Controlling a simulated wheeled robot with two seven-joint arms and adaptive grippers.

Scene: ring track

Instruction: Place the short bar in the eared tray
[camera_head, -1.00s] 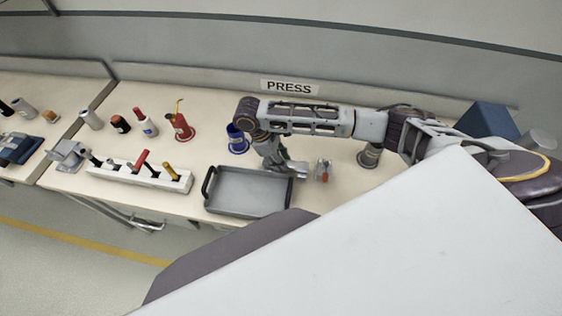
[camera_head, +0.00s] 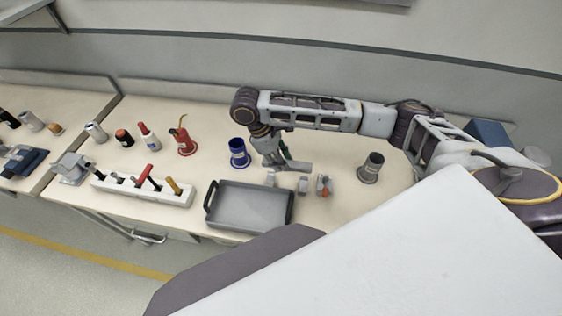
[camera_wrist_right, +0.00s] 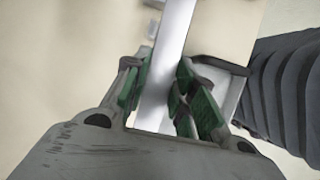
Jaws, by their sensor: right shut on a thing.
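My right gripper (camera_head: 285,160) is shut on a pale grey bar (camera_head: 297,167), held above the table just behind the tray's right end. In the right wrist view the bar (camera_wrist_right: 166,65) runs between the green finger pads of the gripper (camera_wrist_right: 165,92); its lower end is hidden by the gripper body. The grey eared tray (camera_head: 211,218) lies near the table's front edge, with dark handles at its ends, and looks empty. Part of its rim and a dark handle (camera_wrist_right: 220,65) seem to show in the wrist view. My left gripper is not in view.
Small grey blocks (camera_head: 303,185) and a red-and-grey piece (camera_head: 324,186) stand right of the tray.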

